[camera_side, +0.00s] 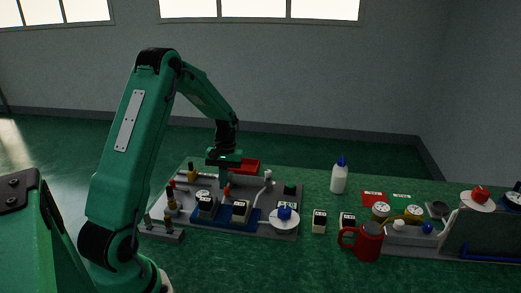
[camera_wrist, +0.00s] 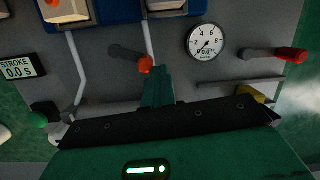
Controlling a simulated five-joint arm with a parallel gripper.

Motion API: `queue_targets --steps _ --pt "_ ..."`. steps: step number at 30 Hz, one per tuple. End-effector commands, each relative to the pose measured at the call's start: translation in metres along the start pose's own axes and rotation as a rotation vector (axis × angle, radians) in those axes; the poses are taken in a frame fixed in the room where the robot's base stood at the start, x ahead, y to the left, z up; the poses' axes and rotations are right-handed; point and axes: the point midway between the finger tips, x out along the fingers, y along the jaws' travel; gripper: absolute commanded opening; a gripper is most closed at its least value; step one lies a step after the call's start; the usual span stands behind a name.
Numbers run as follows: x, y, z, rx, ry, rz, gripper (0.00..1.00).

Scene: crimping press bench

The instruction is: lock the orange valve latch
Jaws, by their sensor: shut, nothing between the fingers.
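The valve latch is a short dark lever with an orange knob (camera_wrist: 145,64) at its end, on the grey panel. In the wrist view the lever slants from upper left down to the knob. In the side view the orange knob (camera_side: 227,188) shows below my gripper. My gripper (camera_wrist: 157,72) is shut and empty, its narrow green fingertips close beside the knob, at its lower right. I cannot tell whether they touch it. In the side view my gripper (camera_side: 223,180) points down over the back of the panel.
A round gauge (camera_wrist: 206,40) and a red-handled lever (camera_wrist: 291,54) lie to the right. A stroke display (camera_wrist: 20,68) and a green button (camera_wrist: 37,119) lie to the left. A red tray (camera_side: 246,166) stands behind the panel. A red mug (camera_side: 368,242) stands front right.

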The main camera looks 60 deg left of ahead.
Motion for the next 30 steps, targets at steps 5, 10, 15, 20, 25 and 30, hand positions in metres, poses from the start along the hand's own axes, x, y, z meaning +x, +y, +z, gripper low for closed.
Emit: queue_targets --steps 5,10,15,20,25,30 --pt "0.002 0.009 0.009 0.024 -0.017 -0.012 0.00" --pt "0.000 0.008 0.009 0.024 -0.017 -0.012 0.00" --pt "-0.014 0.007 0.006 0.022 -0.008 -0.007 0.00" --pt "-0.036 0.004 0.003 0.019 0.001 -0.002 0.00" --pt "-0.060 -0.002 0.000 0.010 0.001 0.001 0.00" --pt "-0.082 -0.006 -0.002 0.005 0.000 0.003 0.00"
